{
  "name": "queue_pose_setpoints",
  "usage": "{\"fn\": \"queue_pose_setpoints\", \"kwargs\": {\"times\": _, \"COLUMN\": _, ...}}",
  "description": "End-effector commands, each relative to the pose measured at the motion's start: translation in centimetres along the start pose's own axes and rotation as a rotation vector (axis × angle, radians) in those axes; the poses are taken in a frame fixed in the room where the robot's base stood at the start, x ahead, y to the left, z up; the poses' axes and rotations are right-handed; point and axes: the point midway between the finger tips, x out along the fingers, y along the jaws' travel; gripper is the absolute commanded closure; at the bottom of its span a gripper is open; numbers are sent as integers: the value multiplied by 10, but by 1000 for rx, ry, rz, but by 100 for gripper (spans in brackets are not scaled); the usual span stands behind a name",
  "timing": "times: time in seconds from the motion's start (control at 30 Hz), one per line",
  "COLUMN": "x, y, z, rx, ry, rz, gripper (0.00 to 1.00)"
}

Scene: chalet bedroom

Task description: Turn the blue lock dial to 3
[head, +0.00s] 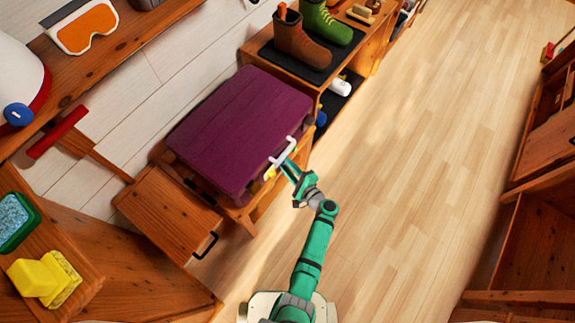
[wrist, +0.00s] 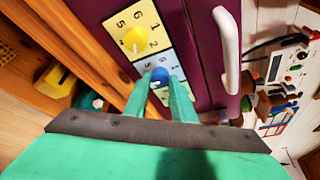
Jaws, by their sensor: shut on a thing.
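The blue lock dial (wrist: 160,75) sits on a pale blue numbered plate (wrist: 153,50) on the purple front of a cabinet. My gripper (wrist: 161,82) is shut on the dial, with one green finger on each side of it. The fingers hide much of the plate, and I cannot read which number the dial points to. In the head view my gripper (head: 285,164) is at the cabinet's front, beside the white handle, and the blue dial is hidden there.
A yellow dial (wrist: 127,38) on its own numbered plate is next to the blue one. The white handle (wrist: 228,48) stands out nearby; it also shows in the head view (head: 284,151). The purple cabinet top (head: 240,125) is bare. The wooden floor (head: 420,150) to the right is clear.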

Motion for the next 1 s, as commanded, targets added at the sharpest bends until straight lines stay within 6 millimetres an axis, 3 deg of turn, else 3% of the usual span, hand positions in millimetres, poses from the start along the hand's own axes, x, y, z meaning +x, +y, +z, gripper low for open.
{"fn": "queue_pose_setpoints", "kwargs": {"times": 1.0, "x": 2, "y": 8, "z": -3, "rx": -844, "ry": -3, "rz": -352, "gripper": 100}}
